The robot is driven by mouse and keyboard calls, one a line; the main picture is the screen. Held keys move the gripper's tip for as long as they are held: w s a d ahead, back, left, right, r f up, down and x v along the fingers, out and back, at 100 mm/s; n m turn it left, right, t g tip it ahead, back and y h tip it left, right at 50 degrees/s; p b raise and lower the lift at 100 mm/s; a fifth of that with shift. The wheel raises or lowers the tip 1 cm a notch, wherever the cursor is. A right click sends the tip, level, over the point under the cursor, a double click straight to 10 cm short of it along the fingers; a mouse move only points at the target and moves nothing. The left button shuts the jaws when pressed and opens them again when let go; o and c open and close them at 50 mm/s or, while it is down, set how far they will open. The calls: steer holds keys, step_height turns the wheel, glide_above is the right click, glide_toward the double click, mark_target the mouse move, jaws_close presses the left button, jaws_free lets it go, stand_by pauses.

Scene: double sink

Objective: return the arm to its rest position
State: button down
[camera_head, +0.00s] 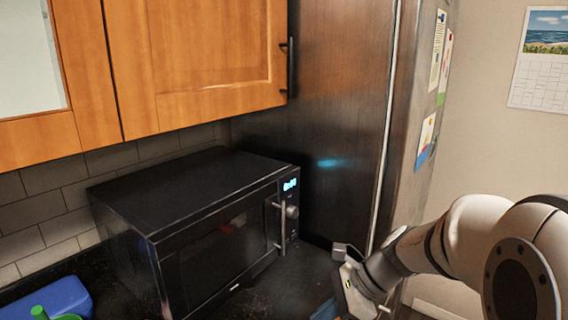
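My arm comes in from the right edge and reaches down and left. My gripper (338,280) is low in the picture, in front of the dark fridge and to the right of the microwave. It is seen partly from behind, and its lower part runs toward the bottom edge. I cannot tell whether its fingers are open or shut. A small blue patch shows beside it at the bottom edge; I cannot tell what it is.
A black microwave (190,200) with its door shut stands on the dark counter (270,300). Wooden cabinets (200,50) hang above it. A tall dark fridge (335,120) stands behind my gripper. A blue container (55,300) and a green object (40,314) are at lower left.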

steer(key=s+d+n+t+h, duration=0.1)
steer(key=s+d+n+h, duration=0.2)
steer(key=n, duration=0.6)
steer(key=s+d+r+n+t+h, duration=0.1)
steer(key=s+d+n+h, duration=0.3)
steer(key=n, duration=0.5)
steer(key=s+h, duration=0.1)
steer(key=s, duration=0.1)
steer(key=shift+s+d+r+t, duration=0.2)
steer(key=shift+s+t, duration=0.1)
steer(key=shift+t, duration=0.1)
